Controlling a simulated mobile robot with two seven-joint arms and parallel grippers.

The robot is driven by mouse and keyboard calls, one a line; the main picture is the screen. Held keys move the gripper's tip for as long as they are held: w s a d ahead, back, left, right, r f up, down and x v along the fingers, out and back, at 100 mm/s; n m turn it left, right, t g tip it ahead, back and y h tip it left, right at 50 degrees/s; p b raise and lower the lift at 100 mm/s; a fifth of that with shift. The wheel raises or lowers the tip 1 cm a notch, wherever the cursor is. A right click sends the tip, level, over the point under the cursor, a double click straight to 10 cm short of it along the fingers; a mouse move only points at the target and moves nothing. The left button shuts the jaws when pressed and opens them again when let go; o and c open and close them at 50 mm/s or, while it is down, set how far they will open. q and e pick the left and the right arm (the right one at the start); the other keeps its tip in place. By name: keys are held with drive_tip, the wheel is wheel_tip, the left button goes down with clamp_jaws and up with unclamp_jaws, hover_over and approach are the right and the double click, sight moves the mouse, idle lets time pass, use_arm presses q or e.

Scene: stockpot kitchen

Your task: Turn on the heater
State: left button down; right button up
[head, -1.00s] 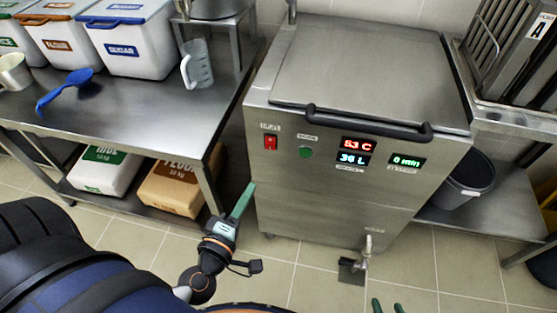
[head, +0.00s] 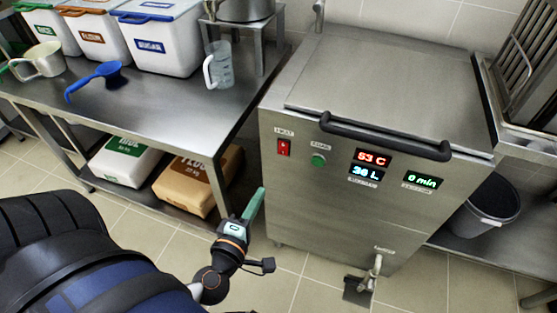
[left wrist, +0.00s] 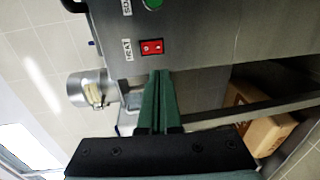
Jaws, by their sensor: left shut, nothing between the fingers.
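The heater switch is a red rocker labelled HEAT (head: 284,147) on the upper left of the steel stockpot unit's front panel (head: 330,210). It also shows in the left wrist view (left wrist: 151,47), just beyond my fingertips. My left gripper (head: 259,196) has green fingers and is shut and empty. It is in front of the panel's left edge, below the switch in the head view. In the left wrist view the fingertips (left wrist: 160,73) point toward the switch, with a visible gap. My right gripper is not in view now.
A green button (head: 318,160) sits right of the switch, with lit displays (head: 370,165) reading 53 C, 36 L and 0 min. A drain tap (head: 376,265) is low on the front. A steel table (head: 150,110) with bins, scoop and jugs stands left.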

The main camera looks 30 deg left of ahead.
sight(282, 154)
use_arm(q)
drive_tip(key=x, duration=1.3)
drive_tip(key=shift+w, duration=0.2)
drive_tip(key=shift+w+p, duration=0.2)
drive_tip(key=shift+p, duration=0.1)
drive_tip(key=shift+f, duration=0.1)
drive_tip(key=shift+s, duration=0.15)
